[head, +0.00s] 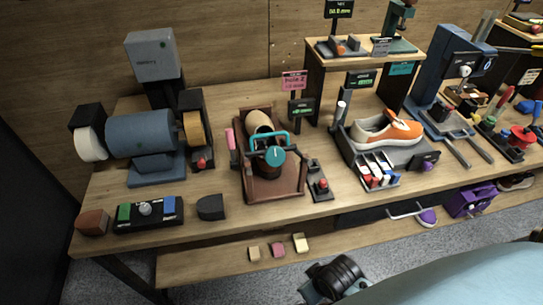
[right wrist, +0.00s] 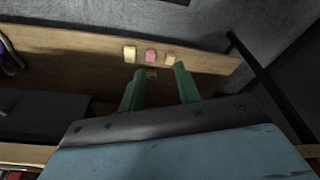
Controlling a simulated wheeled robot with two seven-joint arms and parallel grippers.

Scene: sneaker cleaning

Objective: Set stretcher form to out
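The stretcher (head: 272,185) stands on the bench in the head view, a brown tray-like base with a teal handle and a round teal dial (head: 275,155). A tan, rounded form (head: 260,124) lies at its back, partly hidden by the handle. How far the form is extended is hard to tell. My right gripper shows in the right wrist view (right wrist: 160,93), with two green fingers apart and nothing seen between them. It is away from the stretcher, with the lower shelf beyond its fingertips. My left gripper is not in view.
A blue grinder (head: 143,134) stands left of the stretcher. A small panel with a red knob (head: 319,184) is close on its right. An orange-and-white sneaker (head: 385,129) sits on a stand further right. Small blocks (head: 278,250) lie on the lower shelf (head: 205,269).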

